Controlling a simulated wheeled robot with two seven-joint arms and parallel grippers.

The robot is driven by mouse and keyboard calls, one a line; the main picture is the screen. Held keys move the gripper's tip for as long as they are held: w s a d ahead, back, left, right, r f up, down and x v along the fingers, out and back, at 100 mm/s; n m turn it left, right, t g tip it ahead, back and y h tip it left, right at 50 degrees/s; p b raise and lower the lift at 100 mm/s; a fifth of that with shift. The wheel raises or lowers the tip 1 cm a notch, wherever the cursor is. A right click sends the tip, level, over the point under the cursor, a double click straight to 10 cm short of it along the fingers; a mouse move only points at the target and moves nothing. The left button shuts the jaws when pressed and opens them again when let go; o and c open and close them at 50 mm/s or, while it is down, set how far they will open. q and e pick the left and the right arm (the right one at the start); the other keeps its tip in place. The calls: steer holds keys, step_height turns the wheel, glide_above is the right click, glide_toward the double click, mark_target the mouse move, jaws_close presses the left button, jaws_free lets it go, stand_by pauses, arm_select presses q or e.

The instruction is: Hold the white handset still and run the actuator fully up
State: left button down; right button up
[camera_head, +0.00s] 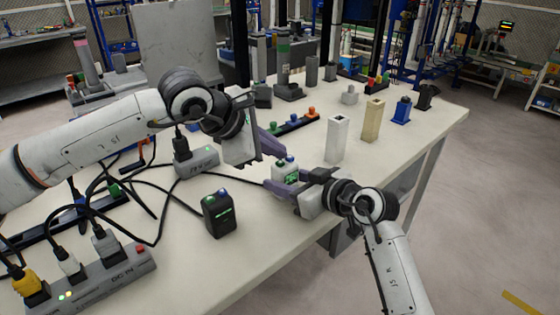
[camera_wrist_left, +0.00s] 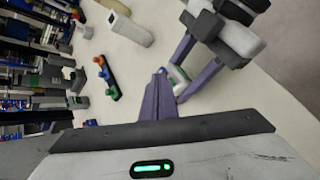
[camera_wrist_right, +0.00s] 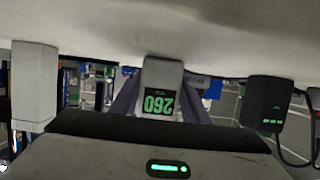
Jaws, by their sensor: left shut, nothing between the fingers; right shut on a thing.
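The white handset (camera_head: 287,174) has a blue and a green button on top and a lit green display. My right gripper (camera_head: 283,186) is shut on it near the table top; the right wrist view shows the handset (camera_wrist_right: 162,85) between the fingers, with green digits upside down. My left gripper (camera_head: 277,148) is shut and empty, its fingertips just above the handset's buttons. In the left wrist view, the left fingertips (camera_wrist_left: 160,75) overlap the handset (camera_wrist_left: 180,76); whether they touch a button I cannot tell. A white column (camera_head: 337,140), perhaps the actuator, stands upright behind and to the right.
A black handset (camera_head: 219,214) with a green display stands at left. A grey control box (camera_head: 195,161) and a power strip (camera_head: 95,280) have cables across the table. A beige column (camera_head: 372,120) and a strip of coloured buttons (camera_head: 292,125) stand behind. The front right table is clear.

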arm_select(q)
steer(key=shift+f, duration=0.6)
stand_by(1.9)
steer(key=shift+r, duration=0.15)
stand_by(1.7)
steer(key=shift+r, duration=0.85)
step_height(320, 180, up, 5)
stand_by(0.3)
stand_by(0.4)
arm_select(e)
steer(key=o, duration=1.2)
